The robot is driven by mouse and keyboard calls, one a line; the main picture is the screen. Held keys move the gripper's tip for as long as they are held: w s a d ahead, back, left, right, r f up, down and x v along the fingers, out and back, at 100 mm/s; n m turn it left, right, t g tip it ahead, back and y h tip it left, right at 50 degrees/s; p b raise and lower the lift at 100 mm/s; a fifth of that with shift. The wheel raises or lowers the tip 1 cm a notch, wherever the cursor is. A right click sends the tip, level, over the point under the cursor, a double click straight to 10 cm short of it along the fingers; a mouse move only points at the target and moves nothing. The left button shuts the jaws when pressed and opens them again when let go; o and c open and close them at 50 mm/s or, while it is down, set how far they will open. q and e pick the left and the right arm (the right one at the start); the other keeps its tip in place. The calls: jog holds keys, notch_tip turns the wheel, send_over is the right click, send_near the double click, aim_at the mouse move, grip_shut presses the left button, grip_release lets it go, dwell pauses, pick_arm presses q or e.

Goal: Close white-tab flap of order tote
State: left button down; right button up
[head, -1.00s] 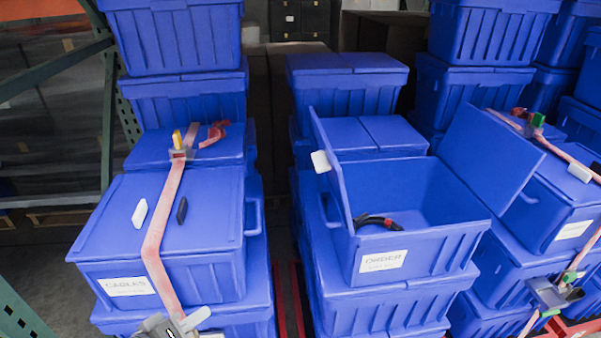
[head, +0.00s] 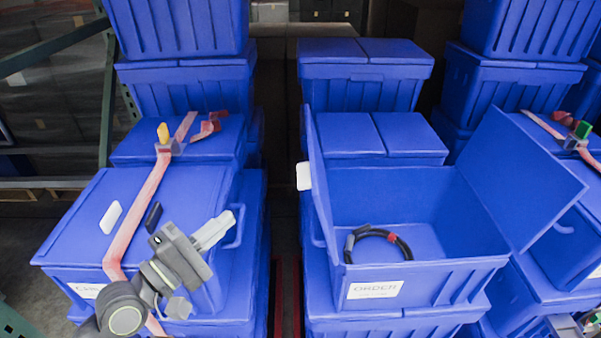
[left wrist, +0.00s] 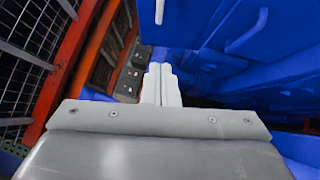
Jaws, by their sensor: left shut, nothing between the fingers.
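The order tote (head: 345,273) stands open on a stack in the middle right of the head view, with a white ORDER label on its front. Its left flap stands upright and has the white tab (head: 304,176) on its outer side. Its right flap (head: 520,175) leans outward to the right. A black cable loop with a red band (head: 391,238) lies inside. My left gripper (head: 222,225) is shut and empty over the cables tote, left of the order tote and apart from the flap. Its fingers also show in the left wrist view (left wrist: 161,85). My right gripper is not seen.
The cables tote (head: 75,240) on the left has a red strap (head: 140,210) across it, plus white and black tabs on its lid. Other blue totes stand stacked behind and at right. A narrow gap (head: 286,260) separates the two front stacks.

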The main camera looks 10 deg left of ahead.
pick_arm(q)
jog(key=s+d+p+x, duration=0.1)
jog(key=d+p+x, duration=0.1)
jog(key=x, duration=1)
jog(key=shift+d+r+p, duration=0.35)
jog(key=shift+r+p, duration=0.05)
jog(key=shift+p, duration=0.1)
jog(key=shift+w, duration=0.1)
